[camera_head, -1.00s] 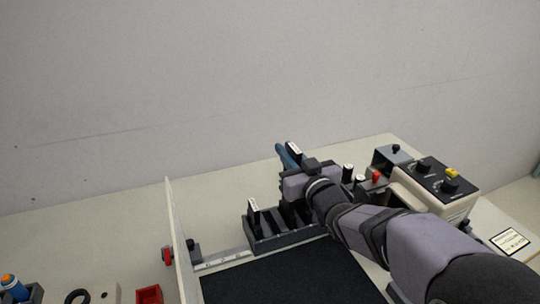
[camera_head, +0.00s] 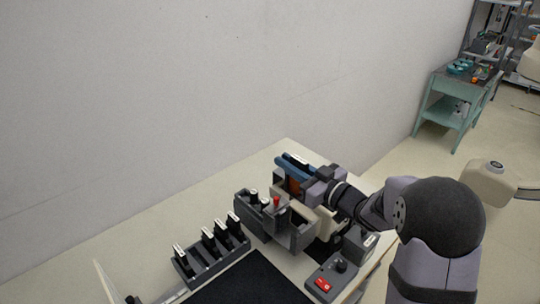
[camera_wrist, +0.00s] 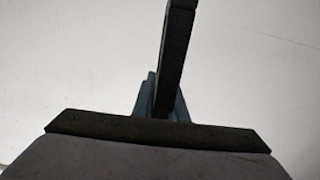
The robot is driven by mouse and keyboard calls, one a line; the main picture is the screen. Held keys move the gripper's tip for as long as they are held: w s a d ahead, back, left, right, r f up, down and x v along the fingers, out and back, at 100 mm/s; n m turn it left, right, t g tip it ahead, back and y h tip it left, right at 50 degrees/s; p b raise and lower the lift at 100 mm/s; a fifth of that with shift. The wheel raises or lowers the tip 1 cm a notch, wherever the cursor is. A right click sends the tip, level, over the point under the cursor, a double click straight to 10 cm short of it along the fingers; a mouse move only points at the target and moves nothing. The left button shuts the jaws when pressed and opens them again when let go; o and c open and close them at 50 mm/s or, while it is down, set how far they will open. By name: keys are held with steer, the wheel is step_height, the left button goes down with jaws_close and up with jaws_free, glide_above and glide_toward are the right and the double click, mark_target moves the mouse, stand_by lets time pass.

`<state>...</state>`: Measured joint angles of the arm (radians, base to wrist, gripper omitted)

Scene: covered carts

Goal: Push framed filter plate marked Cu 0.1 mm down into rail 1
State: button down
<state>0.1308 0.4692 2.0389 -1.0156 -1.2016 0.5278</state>
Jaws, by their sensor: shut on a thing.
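My gripper (camera_head: 298,166), with blue fingers, is shut on a framed filter plate with an orange-brown face (camera_head: 293,186) and a white label on top. The plate hangs upright below the fingers, at the back of a grey holder (camera_head: 296,234) on the table. I cannot tell whether its lower edge sits in a rail, because the holder and my wrist hide it. The lettering is too small to read, and rail 1 cannot be made out. In the wrist view, a blue finger (camera_wrist: 150,95) shows beside a dark upright bar that I cannot identify for sure.
A dark rack (camera_head: 195,272) with several labelled black plates stands to the left. A red knob (camera_head: 277,201) and black posts stand close to the holder. A control box with a red switch (camera_head: 322,285) is in front. A black mat (camera_head: 250,283) lies clear.

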mark_target(290, 181)
steer(key=shift+s+d+r, duration=0.1)
steer(key=shift+d+r, duration=0.05)
steer(key=shift+d, duration=0.25)
steer(key=shift+f+b, duration=2.3)
steer(key=shift+f, duration=0.6)
step_height(290, 181, down, 6)
steer(key=b, duration=0.5)
steer(key=shift+f, duration=0.15)
stand_by(1.9)
steer(key=shift+r+p, duration=2.15)
steer(key=shift+r, duration=0.6)
